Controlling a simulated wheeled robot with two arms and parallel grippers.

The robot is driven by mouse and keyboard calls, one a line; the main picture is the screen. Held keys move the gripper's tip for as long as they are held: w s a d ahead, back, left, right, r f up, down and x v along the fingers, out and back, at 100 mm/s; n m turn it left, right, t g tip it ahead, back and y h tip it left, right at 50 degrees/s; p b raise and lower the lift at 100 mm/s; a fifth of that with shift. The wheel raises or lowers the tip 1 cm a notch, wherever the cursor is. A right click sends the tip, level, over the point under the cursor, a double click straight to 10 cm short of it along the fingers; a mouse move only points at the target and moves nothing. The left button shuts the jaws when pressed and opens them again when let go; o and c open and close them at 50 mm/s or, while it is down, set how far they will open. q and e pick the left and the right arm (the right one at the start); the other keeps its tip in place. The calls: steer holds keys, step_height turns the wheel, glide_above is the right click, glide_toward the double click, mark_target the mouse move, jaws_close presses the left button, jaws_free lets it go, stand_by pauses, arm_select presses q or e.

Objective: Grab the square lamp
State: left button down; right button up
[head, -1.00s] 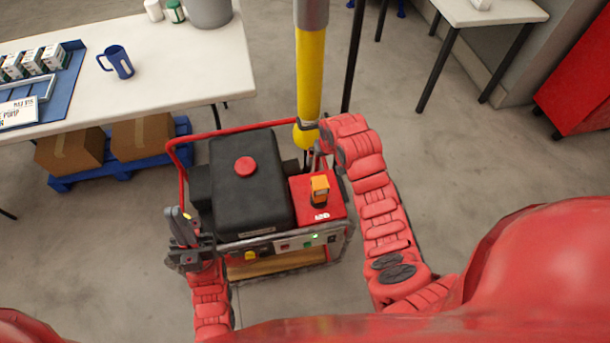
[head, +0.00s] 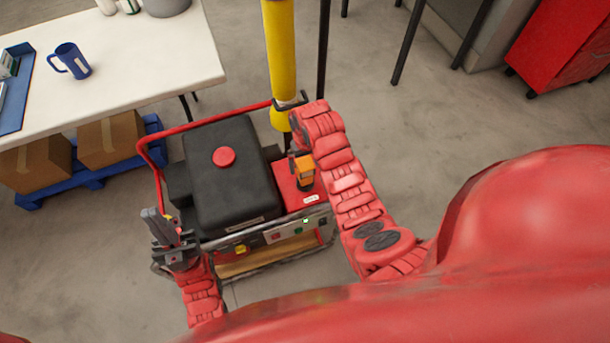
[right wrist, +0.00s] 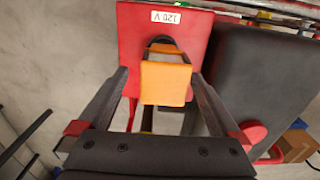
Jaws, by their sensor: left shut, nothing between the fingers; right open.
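The square lamp (head: 304,169) is a small orange block on a dark base. It stands on the red panel of a generator in the head view. In the right wrist view the lamp (right wrist: 165,82) sits in the middle of the picture. My right gripper (right wrist: 158,88) is open, with one finger on each side of the lamp in that view; I cannot tell whether either touches it. In the head view my right arm partly hides that gripper. My left gripper (head: 160,226) is shut and empty at the generator's front left corner.
The generator has a black tank (head: 235,185) with a red cap and a red handle bar (head: 205,124). A yellow post (head: 281,55) rises behind the lamp. A white table (head: 140,70) with a blue mug (head: 70,61) is at upper left.

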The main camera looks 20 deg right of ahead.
steer(key=shift+s+a+f+p, duration=0.15)
steer(key=shift+f+p, duration=0.3)
steer(key=shift+f, duration=0.55)
steer(key=shift+s+a+f+p, duration=0.1)
steer(key=shift+f+p, duration=0.35)
steer(key=shift+f, duration=0.5)
steer(key=shift+w+f, duration=0.1)
steer(key=shift+f, duration=0.7)
steer(key=shift+c, duration=0.3)
jaws_close()
